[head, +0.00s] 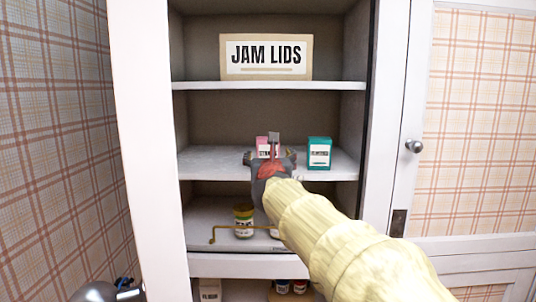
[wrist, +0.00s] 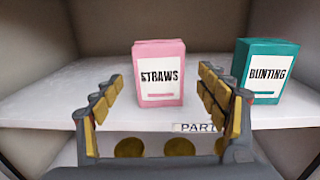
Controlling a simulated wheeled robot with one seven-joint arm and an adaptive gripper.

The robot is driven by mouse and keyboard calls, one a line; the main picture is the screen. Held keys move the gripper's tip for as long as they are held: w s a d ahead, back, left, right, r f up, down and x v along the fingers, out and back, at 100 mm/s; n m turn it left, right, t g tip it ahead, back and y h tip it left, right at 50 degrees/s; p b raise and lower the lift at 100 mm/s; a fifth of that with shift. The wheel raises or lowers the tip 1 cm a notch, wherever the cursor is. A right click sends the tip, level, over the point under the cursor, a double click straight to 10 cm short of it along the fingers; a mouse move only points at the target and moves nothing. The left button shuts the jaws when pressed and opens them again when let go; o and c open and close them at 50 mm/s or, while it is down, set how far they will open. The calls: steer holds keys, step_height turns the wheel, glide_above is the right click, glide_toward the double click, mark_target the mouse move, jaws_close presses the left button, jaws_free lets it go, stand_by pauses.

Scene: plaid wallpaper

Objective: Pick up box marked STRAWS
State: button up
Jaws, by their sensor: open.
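The pink box marked STRAWS (wrist: 159,97) stands upright on a white shelf, with its label facing me in the wrist view. In the head view the pink box (head: 262,143) is partly hidden behind my gripper. My gripper (wrist: 161,100) is open and empty, its two yellow-padded fingers to the left and right of the box's lower part in the picture. The fingers look to be in front of the box, and I see no contact. In the head view my gripper (head: 270,157) points into the cupboard at this shelf.
A teal box marked BUNTING (wrist: 264,71) stands to the right of the pink box. A JAM LIDS box (head: 266,57) is on the shelf above. Jars, including one with a yellow lid (head: 243,220), stand below.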

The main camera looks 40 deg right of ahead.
mark_target(268, 152)
steer(key=p+x, duration=0.1)
steer(key=x, duration=0.4)
steer(key=shift+w+d, duration=0.15)
steer(key=shift+w, duration=0.2)
steer(key=shift+s+r, duration=0.1)
steer(key=shift+s, duration=0.05)
steer(key=shift+c, duration=0.3)
steer(key=shift+c, duration=1.2)
steer(key=c, duration=1)
